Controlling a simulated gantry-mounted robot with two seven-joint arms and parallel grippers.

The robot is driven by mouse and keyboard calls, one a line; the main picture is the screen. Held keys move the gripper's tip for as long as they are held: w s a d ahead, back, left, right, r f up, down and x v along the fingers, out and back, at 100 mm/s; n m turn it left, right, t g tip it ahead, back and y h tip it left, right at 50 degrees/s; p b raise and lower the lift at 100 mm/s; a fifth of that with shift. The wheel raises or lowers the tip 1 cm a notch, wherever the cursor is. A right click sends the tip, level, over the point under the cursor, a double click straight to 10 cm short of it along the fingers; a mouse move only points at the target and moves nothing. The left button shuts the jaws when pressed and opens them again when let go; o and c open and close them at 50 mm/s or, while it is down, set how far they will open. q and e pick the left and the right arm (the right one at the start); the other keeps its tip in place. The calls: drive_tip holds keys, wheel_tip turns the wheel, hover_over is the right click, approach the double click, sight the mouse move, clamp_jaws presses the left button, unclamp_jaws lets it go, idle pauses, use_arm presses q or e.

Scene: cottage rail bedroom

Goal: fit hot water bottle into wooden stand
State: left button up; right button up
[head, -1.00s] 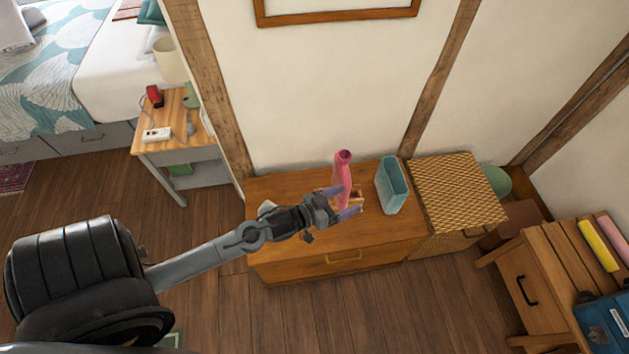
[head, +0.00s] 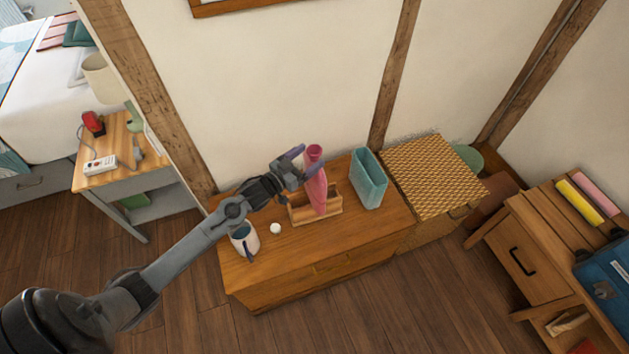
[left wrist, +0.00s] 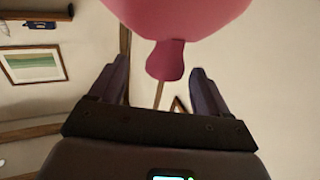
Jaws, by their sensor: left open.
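The pink hot water bottle (head: 318,190) stands upright in the wooden stand (head: 300,214), a low open box on the wooden chest. Its lower end is inside the stand, and how deep it sits is hidden. My left gripper (head: 304,164) is open beside the upper part of the bottle, just left of its neck. In the left wrist view the bottle (left wrist: 180,12) fills the top, and its narrow end (left wrist: 167,60) lies between and beyond the open fingers (left wrist: 155,85). I cannot tell whether they touch it. My right gripper is not in view.
A teal open container (head: 369,182) stands close right of the stand. A white-and-blue mug (head: 244,240) and a small white ball (head: 275,228) are to the left. A woven basket (head: 430,178) adjoins the chest (head: 330,250), whose front top is clear.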

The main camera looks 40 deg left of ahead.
sight(319, 148)
use_arm(q)
drive_tip(key=shift+w, duration=2.3)
drive_tip(key=shift+w+d, duration=0.1)
drive_tip(key=shift+w, duration=0.35)
clamp_jaws()
